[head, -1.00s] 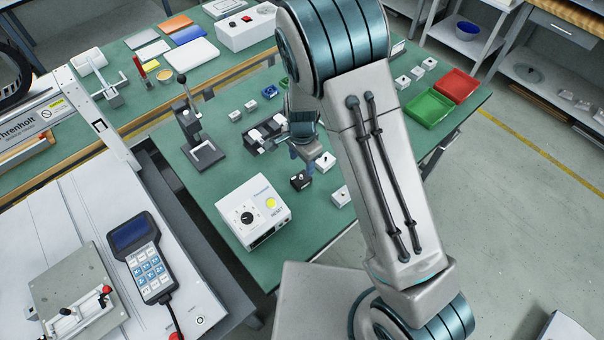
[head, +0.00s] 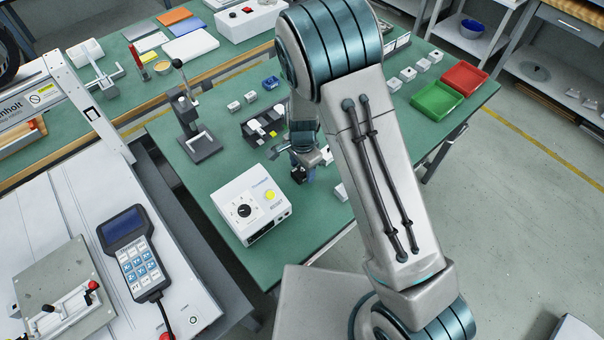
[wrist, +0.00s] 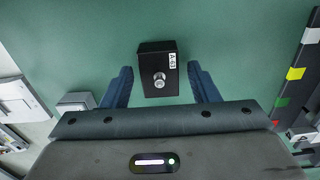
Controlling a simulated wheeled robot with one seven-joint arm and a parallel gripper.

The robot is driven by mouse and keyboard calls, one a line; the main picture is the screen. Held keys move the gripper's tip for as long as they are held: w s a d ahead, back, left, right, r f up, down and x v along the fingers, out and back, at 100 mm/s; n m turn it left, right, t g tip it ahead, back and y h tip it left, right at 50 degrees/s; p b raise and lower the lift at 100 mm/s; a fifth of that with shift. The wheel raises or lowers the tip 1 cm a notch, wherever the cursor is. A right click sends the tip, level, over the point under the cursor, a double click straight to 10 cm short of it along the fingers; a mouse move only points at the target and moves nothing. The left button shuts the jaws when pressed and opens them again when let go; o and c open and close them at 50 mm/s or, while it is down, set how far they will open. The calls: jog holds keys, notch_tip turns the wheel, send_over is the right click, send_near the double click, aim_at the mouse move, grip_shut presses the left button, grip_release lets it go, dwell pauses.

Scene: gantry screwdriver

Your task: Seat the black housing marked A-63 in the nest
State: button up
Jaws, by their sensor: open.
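The black housing (wrist: 158,75) stands on the green bench top, with a white label that reads like A-63 and a round silver post on its face. In the wrist view my gripper (wrist: 160,71) is open, its blue fingers on either side of the housing's lower part, with green gaps showing on both sides. In the head view the housing (head: 297,176) is partly hidden under my gripper (head: 304,168). A grey metal plate with a red-knobbed clamp (head: 65,300) lies at lower left; I cannot tell whether the nest is there.
A white control box (head: 250,205) with a yellow button stands left of my gripper. A black rack (head: 264,125) and a black press stand (head: 198,140) are behind it. Small white housings stand nearby. Green (head: 438,103) and red (head: 465,78) trays lie at right.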

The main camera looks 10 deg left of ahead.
jog(key=c, duration=1)
jog(key=shift+r+p, duration=2.7)
jog(key=shift+r, duration=0.85)
jog(key=shift+d, duration=0.1)
